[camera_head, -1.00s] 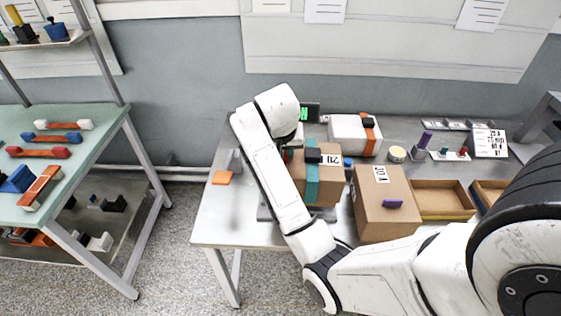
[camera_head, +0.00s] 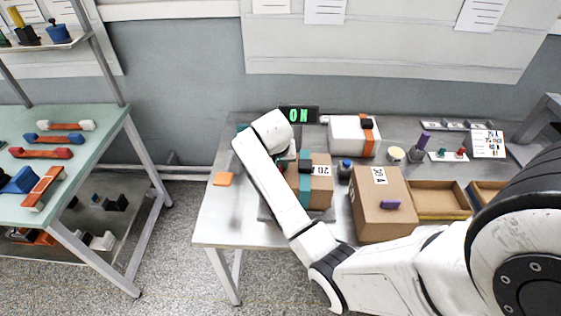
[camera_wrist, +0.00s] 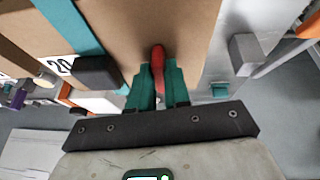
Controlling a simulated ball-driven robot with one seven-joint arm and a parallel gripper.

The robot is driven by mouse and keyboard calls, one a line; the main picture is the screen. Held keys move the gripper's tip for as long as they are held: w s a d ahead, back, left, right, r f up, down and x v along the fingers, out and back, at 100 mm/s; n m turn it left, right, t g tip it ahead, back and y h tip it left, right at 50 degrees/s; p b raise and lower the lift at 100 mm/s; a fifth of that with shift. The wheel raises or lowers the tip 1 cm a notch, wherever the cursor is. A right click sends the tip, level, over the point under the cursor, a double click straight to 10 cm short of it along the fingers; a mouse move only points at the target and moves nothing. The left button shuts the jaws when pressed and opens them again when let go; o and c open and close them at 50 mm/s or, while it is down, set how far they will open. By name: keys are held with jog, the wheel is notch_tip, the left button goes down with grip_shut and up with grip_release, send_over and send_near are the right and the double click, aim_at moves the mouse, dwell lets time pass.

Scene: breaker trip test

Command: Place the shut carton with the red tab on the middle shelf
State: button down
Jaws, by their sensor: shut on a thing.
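A brown carton (camera_head: 319,190) with a teal strap, a black block on top and a "20" label is on the metal bench, partly behind my arm. In the wrist view, the carton (camera_wrist: 150,25) fills the top middle, with its strap and black block at left. My gripper (camera_wrist: 158,88) has its green fingers closed on a red tab (camera_wrist: 157,58) against the carton's brown face. A rack at left has a pale green middle shelf (camera_head: 75,165). Whether the carton touches the bench is unclear.
A larger brown box (camera_head: 385,222), a white box with an orange strap (camera_head: 345,136), a blue-capped item (camera_head: 345,168) and open trays (camera_head: 440,196) crowd the bench right of the carton. The middle shelf holds several coloured handles. A display (camera_head: 299,114) reads ON.

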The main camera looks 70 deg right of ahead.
jog(key=c, duration=1.5)
grip_release()
jog(key=o, duration=0.4)
